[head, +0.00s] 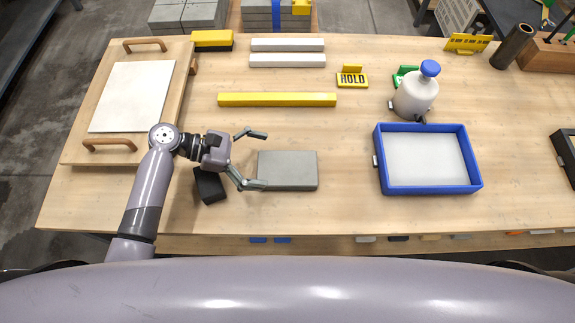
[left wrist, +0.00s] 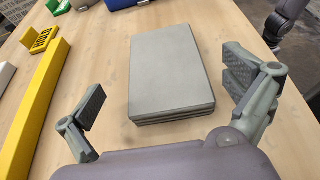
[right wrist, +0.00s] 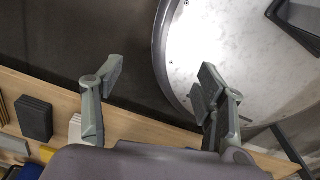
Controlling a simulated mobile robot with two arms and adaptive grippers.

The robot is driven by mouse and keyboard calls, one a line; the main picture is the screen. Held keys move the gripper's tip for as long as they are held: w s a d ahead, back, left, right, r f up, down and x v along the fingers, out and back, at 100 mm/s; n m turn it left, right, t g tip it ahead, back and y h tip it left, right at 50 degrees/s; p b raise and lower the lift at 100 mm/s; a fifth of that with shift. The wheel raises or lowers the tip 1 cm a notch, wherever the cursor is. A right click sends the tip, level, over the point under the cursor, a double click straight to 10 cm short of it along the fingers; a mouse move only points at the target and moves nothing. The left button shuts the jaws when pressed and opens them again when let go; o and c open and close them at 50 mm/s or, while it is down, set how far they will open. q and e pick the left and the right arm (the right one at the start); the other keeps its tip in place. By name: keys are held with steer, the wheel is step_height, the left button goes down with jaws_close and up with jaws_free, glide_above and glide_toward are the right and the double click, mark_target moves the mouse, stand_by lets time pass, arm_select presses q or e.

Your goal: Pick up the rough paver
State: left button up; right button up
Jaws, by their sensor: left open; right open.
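A grey rectangular paver (head: 287,170) lies flat on the wooden table, just right of my left gripper in the head view. In the left wrist view the paver (left wrist: 170,70) shows a plain top and a near side with horizontal lines; I cannot tell if it is one slab or stacked. My left gripper (head: 256,160) is open and empty, its fingers pointing at the paver's left end. In the left wrist view the fingers stand wide on either side of it. My right gripper (right wrist: 161,84) is open and empty in the right wrist view, away from the paver.
A black block (head: 209,185) lies beneath my left gripper. A yellow bar (head: 277,99) lies behind the paver. A blue-rimmed tray (head: 428,190) and a white bottle (head: 415,95) stand to the right. A wooden board (head: 78,150) with handles is at left. Table between paver and tray is clear.

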mark_target(294, 168)
arm_select(q)
steer(key=shift+x, duration=1.15)
steer(key=shift+s+d+f, duration=0.1)
steer(key=shift+d, duration=0.3)
steer(key=p+x, duration=0.1)
steer(key=x, duration=0.2)
steer(key=shift+d+f, duration=0.2)
steer(key=shift+d, duration=0.05)
steer(key=shift+s+d+f, duration=0.1)
steer(key=shift+d+f, duration=0.1)
steer(key=shift+d, duration=0.1)
arm_select(e)
steer(key=shift+w+a+r, duration=0.1)
steer(key=shift+w+r, duration=0.55)
steer(key=shift+w, duration=0.2)
arm_select(q)
steer(key=shift+a, duration=0.1)
arm_select(e)
steer(key=shift+w, duration=0.1)
arm_select(q)
steer(key=c, duration=1.8)
steer(key=shift+r, duration=0.15)
steer(key=shift+c, duration=0.4)
arm_select(e)
steer(key=shift+w, duration=0.35)
